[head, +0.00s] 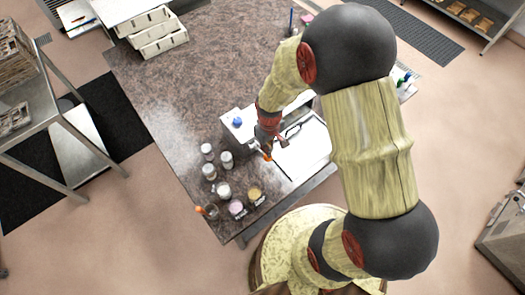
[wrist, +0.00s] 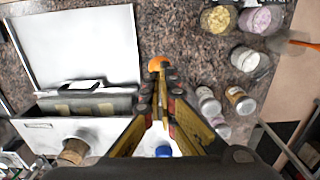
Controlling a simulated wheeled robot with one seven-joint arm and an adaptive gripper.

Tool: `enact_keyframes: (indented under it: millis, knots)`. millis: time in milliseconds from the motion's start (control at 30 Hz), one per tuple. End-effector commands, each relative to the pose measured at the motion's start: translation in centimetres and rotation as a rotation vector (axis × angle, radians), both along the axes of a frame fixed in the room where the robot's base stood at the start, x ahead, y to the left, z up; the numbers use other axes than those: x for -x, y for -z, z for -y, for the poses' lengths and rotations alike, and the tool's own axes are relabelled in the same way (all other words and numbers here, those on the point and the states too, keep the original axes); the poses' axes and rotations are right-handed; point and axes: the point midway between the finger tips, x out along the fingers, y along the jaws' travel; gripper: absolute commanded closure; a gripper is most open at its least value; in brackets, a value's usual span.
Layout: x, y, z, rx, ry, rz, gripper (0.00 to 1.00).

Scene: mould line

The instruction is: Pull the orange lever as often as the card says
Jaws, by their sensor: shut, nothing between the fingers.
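The orange lever (wrist: 158,63) shows as a rounded orange end just beyond my fingertips in the wrist view. In the head view a small orange patch (head: 267,154) shows beside my gripper, partly hidden by it. My gripper (wrist: 160,98) is shut and empty, pointing at the lever; I cannot tell whether the tips touch it. In the head view my gripper (head: 266,143) is over the front part of the bench, by a white box (head: 232,128) with a blue knob (head: 238,121). I cannot make out a card with readable writing.
A flat white panel (wrist: 75,45) lies left of my gripper. Several jars (head: 223,190) stand on the speckled bench (head: 165,95) to the left in the head view. An orange-ended tool (wrist: 300,43) lies near them. White trays (head: 160,38) stand at the back.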

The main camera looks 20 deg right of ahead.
Motion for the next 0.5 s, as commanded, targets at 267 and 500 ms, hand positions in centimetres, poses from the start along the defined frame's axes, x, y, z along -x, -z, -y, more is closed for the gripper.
enact_keyframes:
  millis: [267,500]
  knots:
    - [0.00,0.00,0.00,0.000,0.000,0.000,1.00]
    - [0.03,0.32,0.01,0.000,0.000,0.000,1.00]
